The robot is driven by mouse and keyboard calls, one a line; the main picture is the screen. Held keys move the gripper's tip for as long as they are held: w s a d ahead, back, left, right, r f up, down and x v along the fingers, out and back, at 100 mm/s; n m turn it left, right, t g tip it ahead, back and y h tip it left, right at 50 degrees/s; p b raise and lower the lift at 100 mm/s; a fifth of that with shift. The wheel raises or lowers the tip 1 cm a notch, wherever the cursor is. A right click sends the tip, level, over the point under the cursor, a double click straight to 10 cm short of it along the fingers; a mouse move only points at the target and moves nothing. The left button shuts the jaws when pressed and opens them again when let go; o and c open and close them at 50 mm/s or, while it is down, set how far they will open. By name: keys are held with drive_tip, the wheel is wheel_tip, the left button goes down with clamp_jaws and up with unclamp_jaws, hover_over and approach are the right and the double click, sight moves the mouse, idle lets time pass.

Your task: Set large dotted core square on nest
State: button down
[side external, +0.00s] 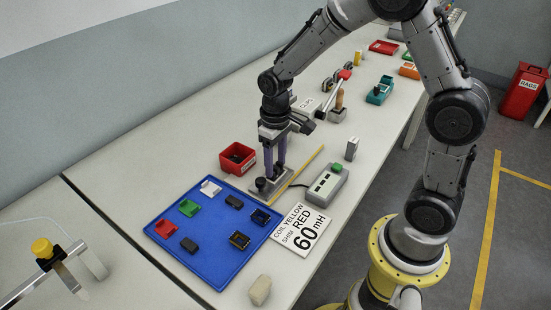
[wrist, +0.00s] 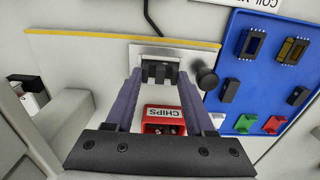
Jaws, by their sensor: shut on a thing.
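My gripper (side external: 276,170) is over the grey metal nest plate (side external: 285,184), which has a black knob at its left end in the side view. In the wrist view the purple fingers of my gripper (wrist: 160,78) are shut on a dark core (wrist: 160,72). The core sits between the fingertips, over the bright nest plate (wrist: 145,50). It looks roughly lined up with the plate, but I cannot tell whether it touches. Its dots cannot be made out, and the fingers hide it in the side view.
A red CHIPS bin (side external: 238,158) stands behind the nest. A yellow strip (side external: 307,165) and a green-button box (side external: 325,185) are to the right. A sign (side external: 303,231) lies in front.

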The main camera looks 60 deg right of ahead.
idle(0.3)
drive_tip(key=shift+c, duration=0.9)
unclamp_jaws()
